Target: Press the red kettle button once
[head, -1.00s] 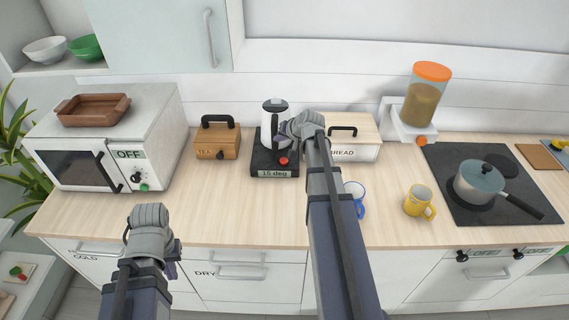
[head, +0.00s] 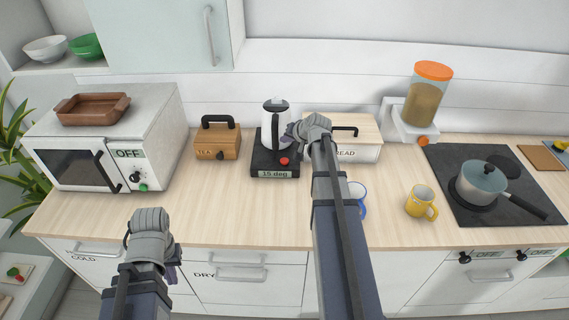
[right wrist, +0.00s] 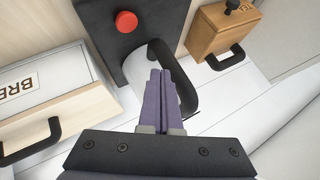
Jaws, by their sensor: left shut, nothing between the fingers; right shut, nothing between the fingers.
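The red kettle button (head: 284,161) is on the front right of the black kettle base (head: 262,160), above a display reading "15 deg". It also shows in the right wrist view (right wrist: 126,21), clear of my fingers. The white kettle (head: 273,130) with a black handle stands upright on the base. My right gripper (head: 291,138) is shut and empty, just right of the kettle and above the base's right side. In the right wrist view its purple fingertips (right wrist: 161,74) overlap the kettle; contact cannot be told. My left gripper (head: 172,272) is low at the counter's front edge, its fingers mostly hidden.
A TEA box (head: 216,146) stands left of the kettle and a BREAD box (head: 359,155) right, close to my right wrist. A blue mug (head: 358,195) and yellow mug (head: 421,202) stand to the right. The counter in front of the kettle is clear.

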